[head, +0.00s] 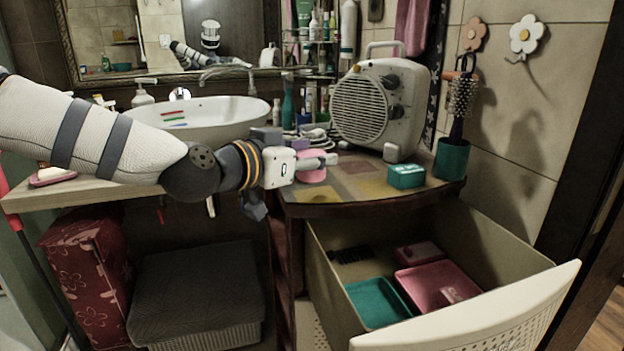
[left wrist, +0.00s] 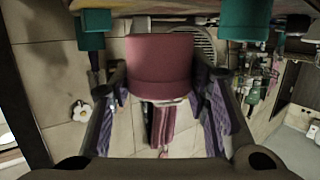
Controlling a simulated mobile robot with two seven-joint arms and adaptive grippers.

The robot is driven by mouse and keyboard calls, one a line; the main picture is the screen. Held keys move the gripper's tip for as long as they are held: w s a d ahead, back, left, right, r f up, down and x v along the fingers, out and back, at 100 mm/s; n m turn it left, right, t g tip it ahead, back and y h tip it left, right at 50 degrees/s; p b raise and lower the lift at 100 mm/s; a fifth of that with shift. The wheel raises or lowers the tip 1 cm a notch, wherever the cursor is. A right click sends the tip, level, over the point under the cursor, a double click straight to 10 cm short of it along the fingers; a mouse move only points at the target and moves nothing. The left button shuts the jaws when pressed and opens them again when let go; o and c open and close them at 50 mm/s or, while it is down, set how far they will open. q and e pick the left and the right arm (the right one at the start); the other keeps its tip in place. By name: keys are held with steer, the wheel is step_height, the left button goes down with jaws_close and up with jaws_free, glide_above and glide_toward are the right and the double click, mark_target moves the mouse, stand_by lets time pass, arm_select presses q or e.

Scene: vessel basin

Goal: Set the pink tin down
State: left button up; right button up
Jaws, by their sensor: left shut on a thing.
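The pink tin (head: 312,172) is at the left part of the patterned cabinet top (head: 360,180), in front of the fan heater. My left gripper (head: 318,160) reaches in from the left and is shut on the tin. In the left wrist view the tin (left wrist: 160,65) sits between the two dark fingers, one on each side. Whether its base touches the cabinet top I cannot tell. The gripper partly hides the tin in the head view. My right gripper is not in view.
A beige fan heater (head: 382,105) stands behind the tin. A teal box (head: 407,176) and a teal cup with a hairbrush (head: 451,158) are to the right. An open drawer (head: 350,292) with pink and teal trays juts out below. The white basin (head: 200,117) is at left.

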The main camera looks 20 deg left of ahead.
mark_target(298, 177)
arm_select(q)
steer(key=shift+w+a+f, duration=0.15)
steer(key=shift+w+f, duration=0.15)
steer(key=shift+f, duration=0.05)
steer(key=shift+w+a+f, duration=0.1)
steer(key=shift+f, duration=1.4)
steer(key=o, duration=1.2)
steer(key=shift+c, duration=0.2)
